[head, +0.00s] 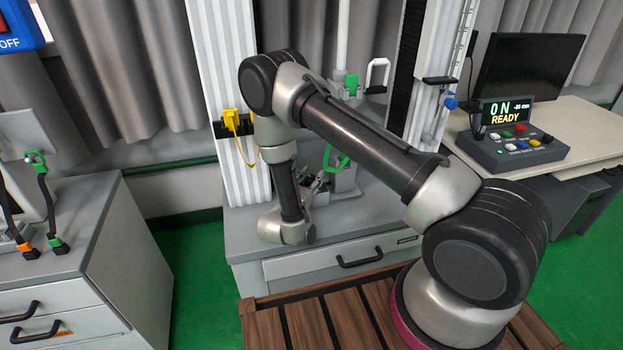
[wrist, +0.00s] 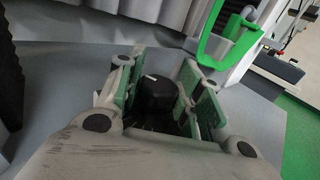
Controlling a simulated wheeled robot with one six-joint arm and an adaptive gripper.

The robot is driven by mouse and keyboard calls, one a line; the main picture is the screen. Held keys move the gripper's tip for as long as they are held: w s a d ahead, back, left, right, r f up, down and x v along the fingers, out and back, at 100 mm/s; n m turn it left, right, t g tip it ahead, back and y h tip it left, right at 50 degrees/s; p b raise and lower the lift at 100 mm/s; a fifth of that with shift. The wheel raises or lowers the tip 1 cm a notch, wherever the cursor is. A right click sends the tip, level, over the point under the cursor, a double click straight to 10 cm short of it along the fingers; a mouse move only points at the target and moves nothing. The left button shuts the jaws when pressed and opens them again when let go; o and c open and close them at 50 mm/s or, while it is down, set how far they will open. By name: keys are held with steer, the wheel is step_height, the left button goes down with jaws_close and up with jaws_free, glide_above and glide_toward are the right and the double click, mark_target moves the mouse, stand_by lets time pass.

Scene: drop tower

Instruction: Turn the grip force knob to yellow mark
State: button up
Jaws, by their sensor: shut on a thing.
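The grip force knob (wrist: 157,97) is black with a short white line on top, and it shows in the wrist view between the green-padded fingers of my gripper (wrist: 158,86). The fingers are shut on the knob, one on each side. In the head view my gripper (head: 313,182) is low over the grey cabinet top, and I cannot make out the knob there. I cannot see the yellow mark in either view.
A green handle (wrist: 229,45) stands just beyond the gripper; it also shows in the head view (head: 338,160). A yellow plug (head: 232,121) hangs on the white column at left. A control box (head: 513,149) reading READY stands on the right desk.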

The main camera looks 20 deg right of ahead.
steer(key=shift+m+g+h, duration=2.5)
steer(key=shift+m+g, duration=0.2)
steer(key=shift+g, duration=0.9)
steer(key=o, duration=1)
steer(key=v, duration=1.2)
steer(key=shift+f, duration=0.15)
